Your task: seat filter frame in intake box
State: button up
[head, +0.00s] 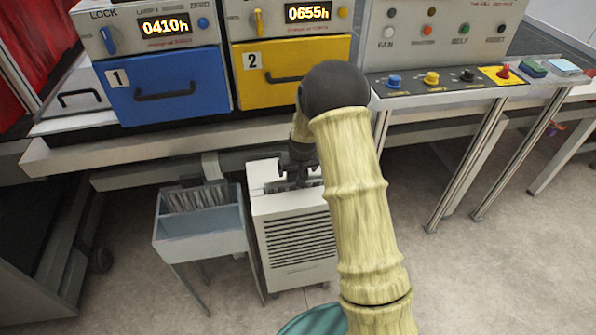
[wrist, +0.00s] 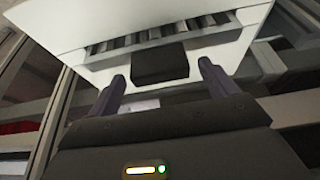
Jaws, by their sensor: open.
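The intake box (head: 296,235) is a white cabinet with a louvred front, standing on the floor below the bench. In the wrist view its white top (wrist: 215,45) has a long slot. The filter frame (wrist: 125,42) shows there as a pleated grey strip lying in the slot. Its black grip block (wrist: 160,66) faces my gripper. How deep the frame sits I cannot tell. My gripper (head: 297,178) is over the box top. In the wrist view its open fingers (wrist: 162,74) stand to either side of the black block, with gaps; neither visibly clamps it.
A grey stand (head: 205,240) with pleated filters (head: 195,198) in its rear compartment stands close left of the box. The bench edge (head: 130,145), with blue (head: 165,88) and yellow (head: 290,66) drawers above, overhangs behind. Floor at the right is free.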

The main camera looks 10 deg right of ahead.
jog(key=v, duration=1)
jog(key=shift+s+r, duration=0.2)
jog(key=s+r+g, duration=0.1)
jog(key=s+r, duration=0.2)
jog(key=s, duration=2.2)
jog(key=shift+r+g, duration=0.15)
jog(key=shift+g, duration=0.25)
jog(key=w+p+v, duration=0.1)
jog(key=p+v, duration=0.4)
jog(key=v, duration=0.1)
jog(key=shift+r+p, duration=0.25)
jog(key=shift+p, duration=0.15)
